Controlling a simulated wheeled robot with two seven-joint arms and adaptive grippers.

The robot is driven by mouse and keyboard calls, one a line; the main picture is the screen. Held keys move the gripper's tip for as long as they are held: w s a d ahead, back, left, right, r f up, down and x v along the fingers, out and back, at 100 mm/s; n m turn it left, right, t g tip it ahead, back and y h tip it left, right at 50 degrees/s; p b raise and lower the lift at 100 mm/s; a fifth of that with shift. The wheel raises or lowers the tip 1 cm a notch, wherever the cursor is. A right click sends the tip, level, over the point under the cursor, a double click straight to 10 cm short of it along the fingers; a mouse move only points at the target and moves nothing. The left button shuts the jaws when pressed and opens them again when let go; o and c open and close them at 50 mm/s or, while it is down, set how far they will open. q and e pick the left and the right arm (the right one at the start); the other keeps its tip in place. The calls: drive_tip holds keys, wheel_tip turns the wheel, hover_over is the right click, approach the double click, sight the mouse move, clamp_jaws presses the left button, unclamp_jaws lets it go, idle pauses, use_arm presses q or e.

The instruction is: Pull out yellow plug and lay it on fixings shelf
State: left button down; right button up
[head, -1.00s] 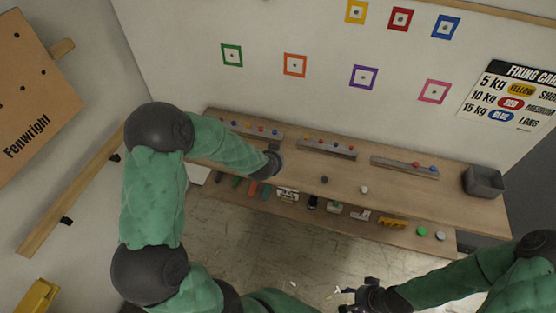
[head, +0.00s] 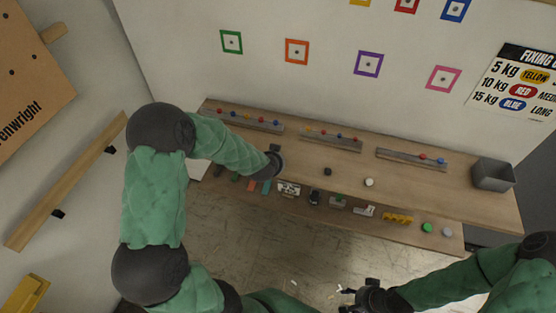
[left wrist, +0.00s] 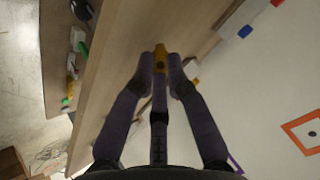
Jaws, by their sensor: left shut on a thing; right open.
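My left gripper (left wrist: 161,80) is shut on a yellow plug (left wrist: 160,55), seen between its fingertips in the left wrist view. The wooden shelf lies behind the plug there; I cannot tell whether they touch. In the head view, the left arm's dark end (head: 274,160) is over the front left part of the upper shelf (head: 300,163); the plug is hidden there. My right gripper (head: 352,297) is open and empty at the bottom, well in front of the shelf. The yellow-framed wall square (head: 360,2) is cut off at the top edge.
Rails with coloured pegs (head: 243,121) (head: 330,140) (head: 411,159) stand along the shelf's back. A dark knob (head: 327,171), a white knob (head: 369,182) and a grey bin (head: 493,176) stand on it. Various small items line the lower shelf (head: 300,204). The shelf's middle is mostly bare.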

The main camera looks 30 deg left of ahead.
use_arm(q)
drive_tip(key=c, duration=1.2)
unclamp_jaws()
drive_tip(key=v, duration=1.2)
